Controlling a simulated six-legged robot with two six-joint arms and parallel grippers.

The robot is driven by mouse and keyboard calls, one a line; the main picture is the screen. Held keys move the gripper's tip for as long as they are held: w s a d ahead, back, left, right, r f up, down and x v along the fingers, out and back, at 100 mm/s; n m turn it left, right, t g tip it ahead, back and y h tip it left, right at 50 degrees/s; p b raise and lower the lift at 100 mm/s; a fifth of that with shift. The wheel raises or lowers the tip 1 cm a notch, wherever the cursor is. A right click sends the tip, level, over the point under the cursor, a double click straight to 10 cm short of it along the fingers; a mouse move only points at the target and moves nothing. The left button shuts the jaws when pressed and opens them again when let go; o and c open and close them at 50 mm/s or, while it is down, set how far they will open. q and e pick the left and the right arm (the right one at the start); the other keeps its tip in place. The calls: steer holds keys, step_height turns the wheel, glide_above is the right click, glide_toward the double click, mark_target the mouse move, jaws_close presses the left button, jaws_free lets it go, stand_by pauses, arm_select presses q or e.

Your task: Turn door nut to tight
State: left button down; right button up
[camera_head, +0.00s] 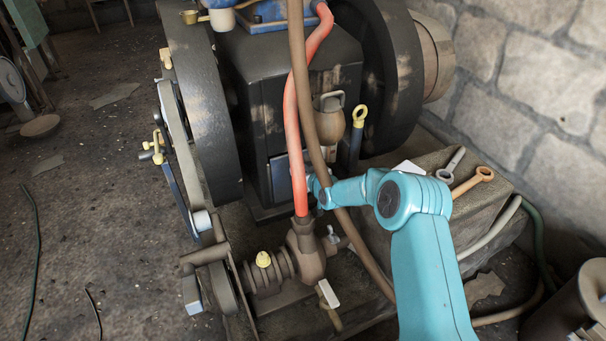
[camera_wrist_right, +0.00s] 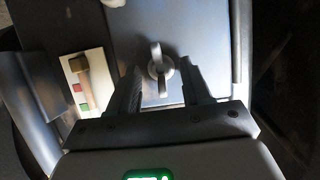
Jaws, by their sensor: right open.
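In the right wrist view a grey metal wing nut (camera_wrist_right: 158,84), the door nut, sits on a flat grey door (camera_wrist_right: 190,28). Its wings run roughly up and down in the picture. My right gripper (camera_wrist_right: 160,72) is open, one finger on each side of the nut, with a gap on both sides. I see no contact. In the head view a bluish edge of the door (camera_head: 278,180) shows low on the dark engine block. My right arm reaches there from the lower right. The nut and the fingertips are hidden there by the hoses and my arm. My left gripper is not in view.
A red hose (camera_head: 291,110) and a brown hose (camera_head: 301,70) hang in front of the engine block. A large flywheel (camera_head: 205,100) stands left. Beside the nut is a cream plate (camera_wrist_right: 97,62) with a brown lever and red and green marks.

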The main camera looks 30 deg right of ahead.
steer(key=shift+w, duration=0.1)
jaws_close()
